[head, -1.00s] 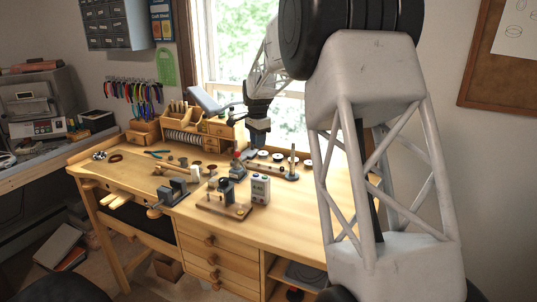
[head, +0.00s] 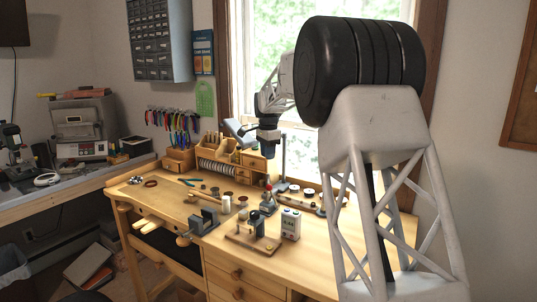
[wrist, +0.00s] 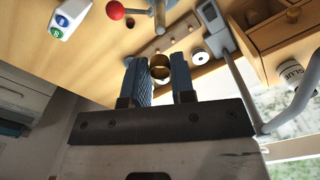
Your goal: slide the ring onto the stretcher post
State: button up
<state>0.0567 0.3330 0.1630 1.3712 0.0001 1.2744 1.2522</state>
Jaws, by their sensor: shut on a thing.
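My gripper (head: 268,148) hangs above the back of the bench in the head view. In the wrist view its two blue fingers (wrist: 160,82) are closed on a small brass-coloured ring (wrist: 160,68) at their tips. The ring is too small to make out in the head view. The stretcher, with a red ball knob (head: 268,187), stands on the bench below my gripper. In the wrist view its metal post (wrist: 160,14) shows at the top edge, partly cut off, beside the red knob (wrist: 115,10). The ring is apart from the post.
A wooden rack (head: 305,196) with small pieces lies behind the stretcher, near the window. A white box with coloured buttons (head: 291,224) stands in front. A grey lamp post (head: 283,158) and wooden drawers (head: 252,163) are close to my gripper. A vise (head: 204,219) is at the front left.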

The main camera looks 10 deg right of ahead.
jog(key=shift+f, duration=0.15)
jog(key=shift+f, duration=2.2)
jog(key=shift+f, duration=1.65)
jog(key=o, duration=1)
jog(key=shift+c, duration=0.2)
jog(key=shift+r, duration=3.9)
jog(key=shift+s, duration=0.1)
